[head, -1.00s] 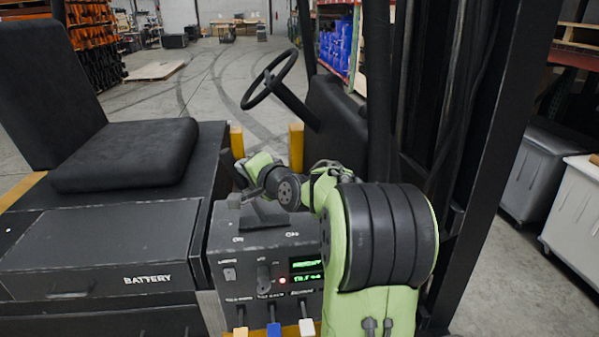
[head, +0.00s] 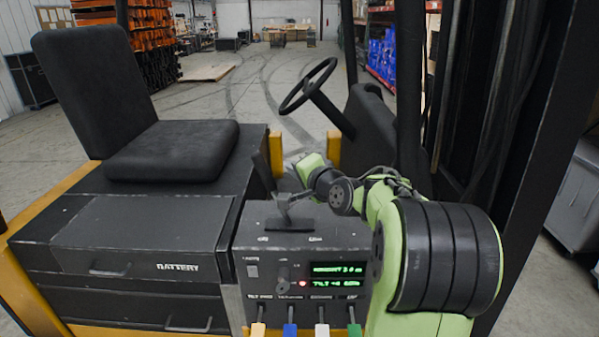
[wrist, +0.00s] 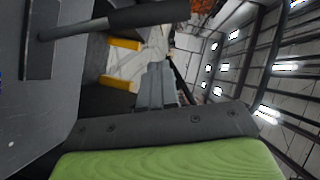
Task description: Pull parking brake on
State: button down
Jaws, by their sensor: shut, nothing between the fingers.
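The parking brake appears to be the black lever (head: 284,207) on a flat base plate (head: 288,225) on top of the grey control console (head: 256,222). In the wrist view its dark grip (wrist: 150,15) lies across the top edge, with its thin shaft (wrist: 75,30) running to the base plate (wrist: 40,45) at the left. My gripper (wrist: 156,68) shows there as grey fingers shut together and empty, below the grip and apart from it in the picture. In the head view my green and black arm reaches over the console from the right, and its fingertips cannot be made out.
The console front has lit displays (head: 338,275) and yellow, blue, white and green levers. A black seat (head: 172,150) and battery box (head: 140,235) stand left. The steering wheel (head: 308,87) is behind. A dark mast (head: 480,100) stands right. Open floor (head: 235,100) lies beyond.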

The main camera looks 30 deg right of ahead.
jog(key=a+b+v, duration=0.1)
jog(key=v, duration=0.7)
jog(key=shift+f+b, duration=0.2)
jog(key=shift+b, duration=0.1)
